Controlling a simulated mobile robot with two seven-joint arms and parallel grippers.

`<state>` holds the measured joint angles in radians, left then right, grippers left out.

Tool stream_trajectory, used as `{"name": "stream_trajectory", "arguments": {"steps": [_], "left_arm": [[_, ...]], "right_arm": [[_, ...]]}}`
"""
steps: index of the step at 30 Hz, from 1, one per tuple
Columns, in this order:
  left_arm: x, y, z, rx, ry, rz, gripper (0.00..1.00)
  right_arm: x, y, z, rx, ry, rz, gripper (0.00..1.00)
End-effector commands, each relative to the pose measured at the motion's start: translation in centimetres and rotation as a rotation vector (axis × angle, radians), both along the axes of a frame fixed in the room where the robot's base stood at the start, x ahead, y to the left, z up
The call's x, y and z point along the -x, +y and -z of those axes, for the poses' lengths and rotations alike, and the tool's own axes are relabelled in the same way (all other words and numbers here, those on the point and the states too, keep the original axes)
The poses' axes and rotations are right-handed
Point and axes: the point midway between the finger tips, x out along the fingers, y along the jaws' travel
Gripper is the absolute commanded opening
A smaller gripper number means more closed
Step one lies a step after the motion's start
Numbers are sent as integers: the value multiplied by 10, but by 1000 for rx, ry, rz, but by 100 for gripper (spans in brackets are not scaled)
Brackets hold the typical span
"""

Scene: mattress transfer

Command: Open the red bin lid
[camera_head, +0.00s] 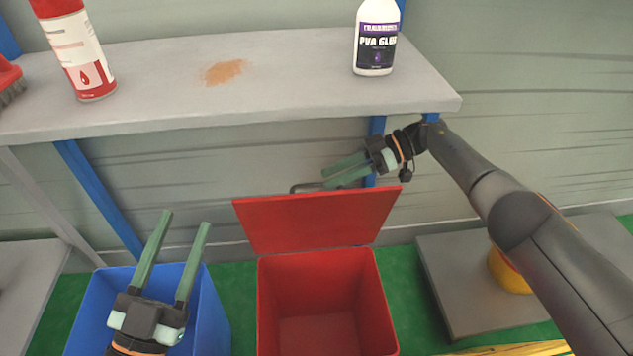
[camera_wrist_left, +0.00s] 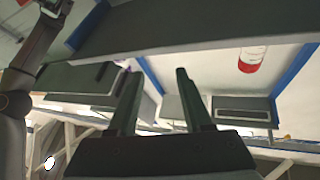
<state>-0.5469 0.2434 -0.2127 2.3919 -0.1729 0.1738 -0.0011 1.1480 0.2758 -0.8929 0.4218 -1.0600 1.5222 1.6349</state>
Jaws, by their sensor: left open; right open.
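The red bin (camera_head: 318,310) stands on the green floor below the shelf, and I see into its empty inside. Its red lid (camera_head: 315,220) is raised at the back, tilted upright behind the opening. My right gripper (camera_head: 334,175) is open and empty, just above the lid's top edge near a thin dark handle-like bar (camera_head: 304,187). I cannot tell whether it touches the lid. My left gripper (camera_head: 186,220) is open and empty, above the blue bin; its fingers also show in the left wrist view (camera_wrist_left: 158,85).
A blue bin (camera_head: 215,315) stands left of the red bin. The grey shelf (camera_head: 270,70) holds a red-white spray can (camera_head: 75,50), a PVA glue bottle (camera_head: 376,40) and an orange-brown spill (camera_head: 224,72). A low grey platform (camera_head: 455,285) with a yellow object (camera_head: 508,270) is at right.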

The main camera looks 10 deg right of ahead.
Motion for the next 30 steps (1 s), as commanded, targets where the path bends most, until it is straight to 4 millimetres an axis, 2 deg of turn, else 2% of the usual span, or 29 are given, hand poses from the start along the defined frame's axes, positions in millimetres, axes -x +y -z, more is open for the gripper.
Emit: {"name": "stream_trajectory", "arguments": {"steps": [2, 3, 5, 9, 12, 18, 30], "left_arm": [[1, 0, 3, -1, -6, 0, 50], [4, -1, -3, -1, -39, 5, 50], [16, -3, -30, 5, -145, 24, 50], [32, -6, -55, 1, -269, 49, 50], [41, -8, -66, 0, -328, 61, 50], [50, -9, -76, -3, -383, 73, 50], [50, -9, -77, -2, -387, 74, 50]], "right_arm": [[-3, -20, -8, 1, -3, 4, 45], [-3, -29, -10, 2, -2, 4, 45], [-4, -41, -15, 2, -2, 4, 45], [-4, -52, -20, 1, 0, 1, 45], [-5, -58, -23, 1, -1, -1, 45], [-5, -63, -27, 0, -1, 0, 45], [-5, -63, -27, 0, -1, 0, 45]]}}
